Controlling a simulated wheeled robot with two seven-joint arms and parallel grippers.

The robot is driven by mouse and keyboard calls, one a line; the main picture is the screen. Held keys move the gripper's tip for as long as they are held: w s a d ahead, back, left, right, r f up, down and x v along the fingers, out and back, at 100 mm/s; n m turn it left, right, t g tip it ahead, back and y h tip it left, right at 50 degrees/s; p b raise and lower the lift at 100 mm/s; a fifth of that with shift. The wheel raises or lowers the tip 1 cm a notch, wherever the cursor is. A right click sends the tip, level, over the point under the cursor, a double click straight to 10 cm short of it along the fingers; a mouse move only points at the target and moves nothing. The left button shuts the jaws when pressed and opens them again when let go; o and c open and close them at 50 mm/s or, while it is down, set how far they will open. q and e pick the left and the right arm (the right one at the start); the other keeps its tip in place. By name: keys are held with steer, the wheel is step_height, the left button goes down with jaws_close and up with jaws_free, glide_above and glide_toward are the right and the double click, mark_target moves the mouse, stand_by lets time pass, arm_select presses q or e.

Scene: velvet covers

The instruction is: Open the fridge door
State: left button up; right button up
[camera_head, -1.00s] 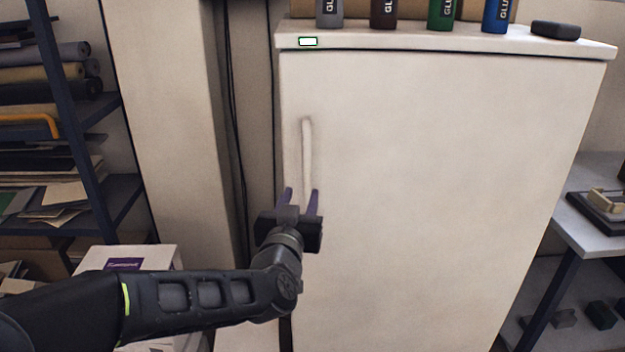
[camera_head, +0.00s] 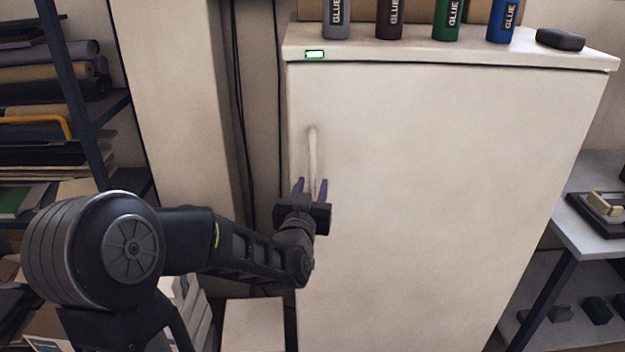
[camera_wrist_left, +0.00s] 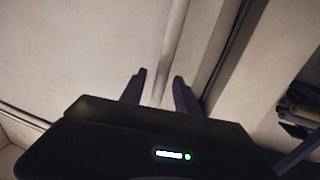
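The fridge is a cream cabinet whose door (camera_head: 440,180) is shut. Its pale vertical handle (camera_head: 313,152) is near the door's left edge. My left gripper (camera_head: 311,184) is at the handle's lower end, with its two purple fingers apart, one on either side of the handle. In the left wrist view the gripper (camera_wrist_left: 158,82) is open and the handle (camera_wrist_left: 172,45) runs down between the fingers, with a visible gap to each. Whether a finger touches it cannot be told. My right gripper is not in view.
Several glue bottles (camera_head: 447,14) and a dark block (camera_head: 559,39) stand on the fridge top. A shelf with rolls (camera_head: 60,70) is at the left. A grey table (camera_head: 590,215) is close to the fridge's right side. Cables (camera_head: 240,110) hang left of the fridge.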

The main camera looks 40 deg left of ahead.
arm_select(q)
steer(key=shift+w+a, duration=0.25)
steer(key=shift+w, duration=0.2)
jaws_close()
stand_by(1.2)
